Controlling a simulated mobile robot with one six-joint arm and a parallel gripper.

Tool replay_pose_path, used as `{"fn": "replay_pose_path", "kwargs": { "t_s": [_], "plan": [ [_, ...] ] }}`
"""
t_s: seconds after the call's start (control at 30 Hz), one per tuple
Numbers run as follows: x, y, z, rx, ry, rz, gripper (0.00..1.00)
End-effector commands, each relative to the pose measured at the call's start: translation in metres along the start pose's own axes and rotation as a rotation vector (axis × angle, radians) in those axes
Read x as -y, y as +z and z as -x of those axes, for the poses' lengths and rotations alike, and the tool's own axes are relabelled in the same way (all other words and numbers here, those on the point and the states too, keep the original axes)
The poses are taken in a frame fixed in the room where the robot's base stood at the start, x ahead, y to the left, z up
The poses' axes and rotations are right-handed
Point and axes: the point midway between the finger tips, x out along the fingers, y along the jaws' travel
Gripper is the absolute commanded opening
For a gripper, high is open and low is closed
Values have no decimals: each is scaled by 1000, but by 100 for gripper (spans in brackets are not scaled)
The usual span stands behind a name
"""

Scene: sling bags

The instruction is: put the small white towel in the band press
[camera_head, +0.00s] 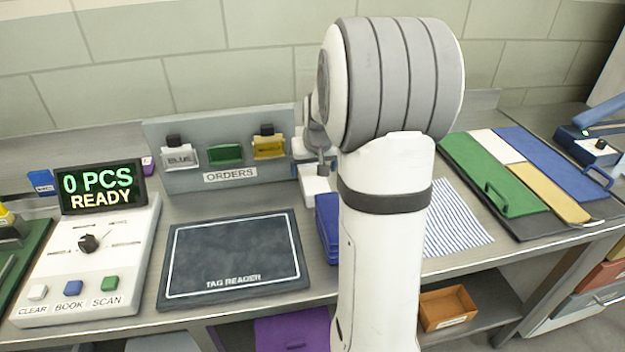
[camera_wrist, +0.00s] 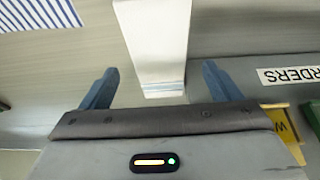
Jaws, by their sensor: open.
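My gripper (camera_wrist: 160,72) is open, its two blue fingers spread apart in the wrist view. A white upright block (camera_wrist: 155,40) shows between and beyond the fingers; I cannot tell whether they touch it. In the head view a white block (camera_head: 315,188) stands below the wrist, left of my arm, which hides most of the gripper. No small white towel can be told for sure. A flat white patch (camera_head: 496,146) lies between green and blue panels at the right. A blue and white device (camera_head: 597,151) at the far right may be the band press.
A blue-striped cloth (camera_head: 455,222) lies right of my arm. A blue stack (camera_head: 327,228) stands close on its left, beside the tag reader mat (camera_head: 235,262). The orders rack (camera_head: 228,177) is behind, the button console (camera_head: 88,262) at left. An orange bin (camera_head: 447,308) sits below.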

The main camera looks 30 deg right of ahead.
Motion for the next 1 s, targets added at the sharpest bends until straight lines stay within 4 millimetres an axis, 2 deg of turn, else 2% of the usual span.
{"fn": "replay_pose_path", "kwargs": {
  "t_s": [0.23, 0.57, 1.0],
  "plan": [
    [0, -1, -36, 3, -1, -1, 85],
    [-1, -2, -42, 0, 0, 0, 84],
    [-1, -2, -42, 1, 0, 0, 48]
  ]
}}
